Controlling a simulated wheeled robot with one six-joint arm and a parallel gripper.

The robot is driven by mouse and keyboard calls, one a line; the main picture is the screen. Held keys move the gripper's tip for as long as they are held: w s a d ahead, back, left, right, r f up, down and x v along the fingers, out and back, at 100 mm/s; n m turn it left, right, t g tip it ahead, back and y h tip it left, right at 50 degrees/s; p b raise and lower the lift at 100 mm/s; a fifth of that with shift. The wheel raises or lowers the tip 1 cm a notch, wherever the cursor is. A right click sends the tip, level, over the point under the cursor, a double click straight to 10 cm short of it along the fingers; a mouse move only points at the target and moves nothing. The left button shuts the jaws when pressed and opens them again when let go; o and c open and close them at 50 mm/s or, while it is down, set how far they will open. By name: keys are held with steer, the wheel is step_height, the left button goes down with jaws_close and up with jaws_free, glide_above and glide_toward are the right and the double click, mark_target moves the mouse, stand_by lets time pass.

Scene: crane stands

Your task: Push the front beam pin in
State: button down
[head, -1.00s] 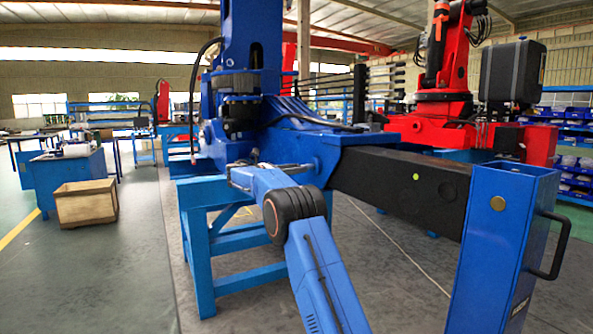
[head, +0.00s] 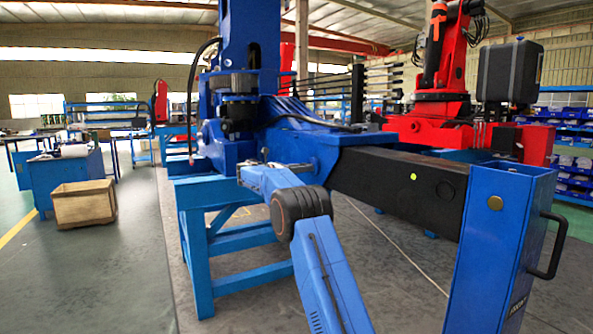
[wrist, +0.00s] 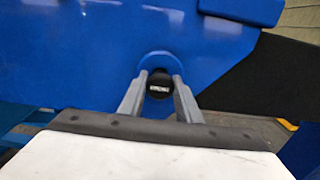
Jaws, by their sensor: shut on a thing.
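The front beam pin (wrist: 159,88) shows in the wrist view as a black round head with a small pale label. It is in front of a round blue boss (wrist: 157,62) on the blue crane housing (wrist: 85,55). My gripper (wrist: 160,77) has one finger on each side of the pin head and is shut on it. How deep the pin sits cannot be told. In the head view my arm reaches to the blue housing (head: 365,153), and the pin cannot be made out there. The black front beam (head: 385,187) runs right from the housing.
A blue upright leg with a black handle (head: 495,250) stands at the beam's right end. A light blue stand (head: 197,240) is below the housing. A wooden crate (head: 84,205) is on the floor at left. Open floor lies between crate and stand.

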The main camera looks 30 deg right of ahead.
steer(key=shift+d, duration=0.2)
steer(key=c, duration=1.3)
jaws_free()
steer(key=shift+d, duration=0.15)
steer(key=a, duration=1.7)
steer(key=shift+s+a, duration=0.2)
steer(key=shift+s, duration=0.1)
